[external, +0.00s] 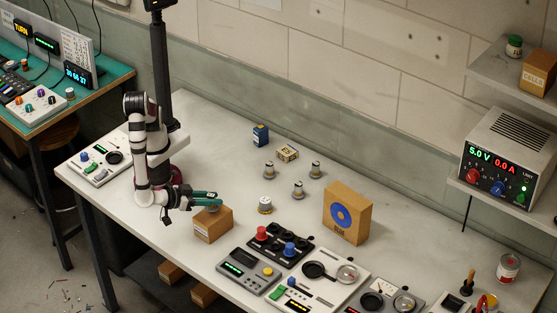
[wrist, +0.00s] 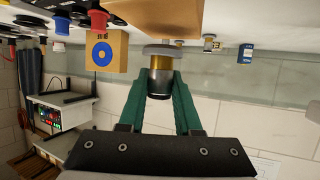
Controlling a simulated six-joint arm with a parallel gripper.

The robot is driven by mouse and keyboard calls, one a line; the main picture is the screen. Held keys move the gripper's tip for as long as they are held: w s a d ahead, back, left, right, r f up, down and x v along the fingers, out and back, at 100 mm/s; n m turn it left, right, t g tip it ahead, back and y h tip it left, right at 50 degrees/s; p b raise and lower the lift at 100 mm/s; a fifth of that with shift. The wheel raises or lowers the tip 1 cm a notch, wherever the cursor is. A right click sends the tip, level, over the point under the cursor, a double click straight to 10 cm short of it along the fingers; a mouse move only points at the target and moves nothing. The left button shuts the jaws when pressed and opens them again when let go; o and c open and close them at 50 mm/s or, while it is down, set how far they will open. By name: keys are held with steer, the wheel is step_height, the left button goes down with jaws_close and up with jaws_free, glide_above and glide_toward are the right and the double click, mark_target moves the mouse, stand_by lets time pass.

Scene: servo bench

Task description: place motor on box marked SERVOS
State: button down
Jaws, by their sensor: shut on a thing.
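My gripper (external: 207,199) has green fingers and is shut on a motor. In the wrist view, which looks upside down, the motor (wrist: 160,75) has a dark body, a brass band and a grey disc, and sits between both fingertips (wrist: 160,88). A plain small cardboard box (external: 213,225) is just under the gripper; its side also fills the top of the wrist view (wrist: 165,14). I cannot tell whether motor and box touch. A larger upright cardboard box (external: 347,213) with a blue ring stands to the right. I cannot read a SERVOS mark on either box.
Several other motors (external: 298,190) stand on the bench behind. Control panels (external: 280,242) crowd the front. A power supply (external: 510,160) sits on the right shelf. Bench between the two boxes is partly clear.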

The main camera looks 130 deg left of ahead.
steer(key=shift+f, duration=0.9)
steer(key=c, duration=0.6)
jaws_free()
steer(key=shift+f, duration=0.1)
